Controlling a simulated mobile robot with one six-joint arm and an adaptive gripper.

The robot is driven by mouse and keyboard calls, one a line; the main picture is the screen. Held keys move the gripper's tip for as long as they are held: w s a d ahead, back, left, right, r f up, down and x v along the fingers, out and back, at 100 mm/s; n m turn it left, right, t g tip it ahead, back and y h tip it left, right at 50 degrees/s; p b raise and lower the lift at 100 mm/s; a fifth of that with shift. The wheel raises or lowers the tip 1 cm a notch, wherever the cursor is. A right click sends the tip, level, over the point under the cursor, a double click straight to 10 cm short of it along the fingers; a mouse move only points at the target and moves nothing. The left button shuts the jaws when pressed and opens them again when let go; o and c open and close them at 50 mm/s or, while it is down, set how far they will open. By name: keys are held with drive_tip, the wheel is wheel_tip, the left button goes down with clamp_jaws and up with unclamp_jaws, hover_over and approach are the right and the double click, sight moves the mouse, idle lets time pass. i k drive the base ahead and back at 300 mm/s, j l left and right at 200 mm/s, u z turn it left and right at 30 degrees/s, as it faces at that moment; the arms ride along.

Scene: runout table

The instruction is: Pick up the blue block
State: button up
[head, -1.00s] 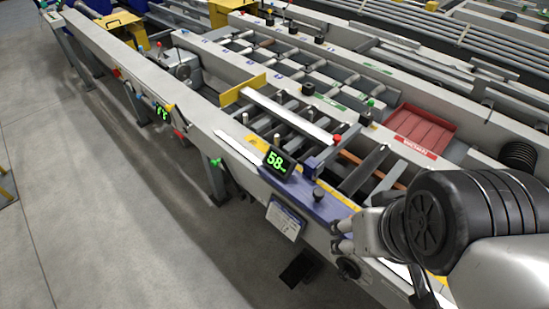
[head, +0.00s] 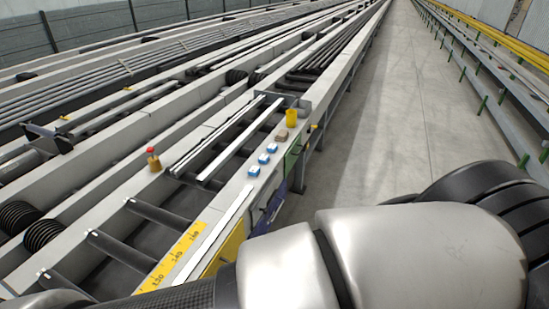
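Three small blue blocks sit in a row on the light rail of the runout table (head: 228,196). The nearest blue block (head: 254,171) is lowest in the head view, the middle blue block (head: 263,158) is just beyond it, and the far blue block (head: 272,147) is beyond that. They look apart from each other and nothing touches them from above. My arm's links fill the bottom and lower right of the head view. My gripper is not in view, so its state and position are hidden.
A brown block (head: 281,135) and a yellow cup-like object (head: 292,118) stand beyond the blue blocks on the same rail. A red-topped post (head: 152,158) stands left, across the rollers. A yellow scale (head: 176,256) lies nearer. Clear grey floor (head: 395,120) runs along the right.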

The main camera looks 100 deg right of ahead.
sight(255, 170)
drive_tip(key=z, duration=2.3)
drive_tip(key=i+l+z, duration=0.8)
drive_tip(key=k+l, duration=0.05)
